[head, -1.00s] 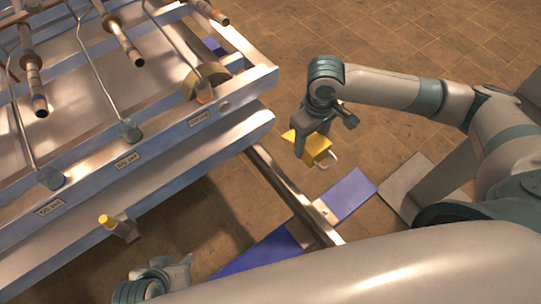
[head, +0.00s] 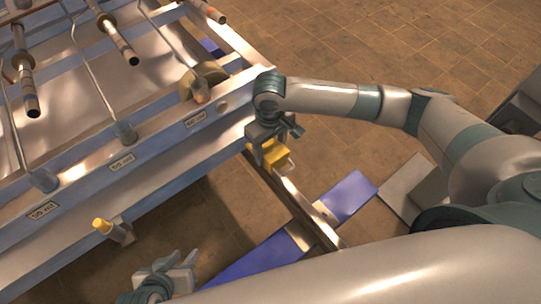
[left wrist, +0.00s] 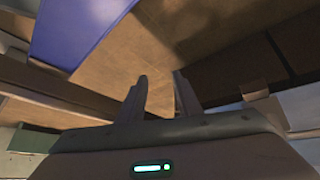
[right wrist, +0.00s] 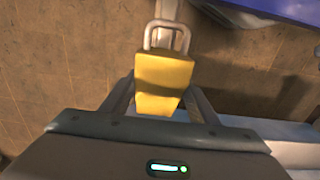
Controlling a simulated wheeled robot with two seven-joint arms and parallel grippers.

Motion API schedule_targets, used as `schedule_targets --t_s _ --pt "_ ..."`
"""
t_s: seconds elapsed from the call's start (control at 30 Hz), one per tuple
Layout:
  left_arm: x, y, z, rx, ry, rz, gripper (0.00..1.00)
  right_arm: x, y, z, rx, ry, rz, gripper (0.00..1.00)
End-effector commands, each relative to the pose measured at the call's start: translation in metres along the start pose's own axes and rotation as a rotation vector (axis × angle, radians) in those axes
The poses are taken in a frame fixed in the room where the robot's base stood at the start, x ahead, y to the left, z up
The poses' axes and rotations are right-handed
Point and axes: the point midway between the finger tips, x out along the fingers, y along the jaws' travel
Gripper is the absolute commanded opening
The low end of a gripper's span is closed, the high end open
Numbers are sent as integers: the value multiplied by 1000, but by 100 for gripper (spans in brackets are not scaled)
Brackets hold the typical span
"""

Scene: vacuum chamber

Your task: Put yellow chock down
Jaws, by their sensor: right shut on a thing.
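The yellow chock (head: 268,158) is a wedge-shaped block with a pale loop handle on one end. It is at my right gripper (head: 270,142), just above or on the metal rail beside the chamber frame; I cannot tell whether it touches the rail. In the right wrist view the yellow chock (right wrist: 163,72) sits between the fingers of my right gripper (right wrist: 160,98), which is shut on it. My left gripper (head: 180,272) is low at the front, away from the chock. In the left wrist view the fingers of my left gripper (left wrist: 160,95) stand apart with nothing between them.
The metal rail (head: 318,222) runs along the floor past a blue strip (head: 343,196). The chamber frame (head: 150,175) with labelled rods fills the left. A yellow-tipped peg (head: 103,225) sticks out of its front side.

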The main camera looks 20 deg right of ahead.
Motion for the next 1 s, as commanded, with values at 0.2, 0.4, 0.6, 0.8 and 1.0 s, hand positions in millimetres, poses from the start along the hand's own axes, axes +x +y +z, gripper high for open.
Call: schedule_targets --t_s 0.2,0.4,0.6,0.8,1.0 --pt "2 0 1 -1 6 3 31 11 0 0 0 1 -1 20" --pt "5 8 -6 -2 50 22 31 35 0 0 0 0 0 20" --pt "2 12 -9 -4 69 31 31 40 0 0 -1 2 -1 20" --pt "1 11 -8 -3 67 29 31 40 0 0 -1 1 0 20" --pt "2 8 -7 -2 56 23 31 42 0 0 0 1 0 73"
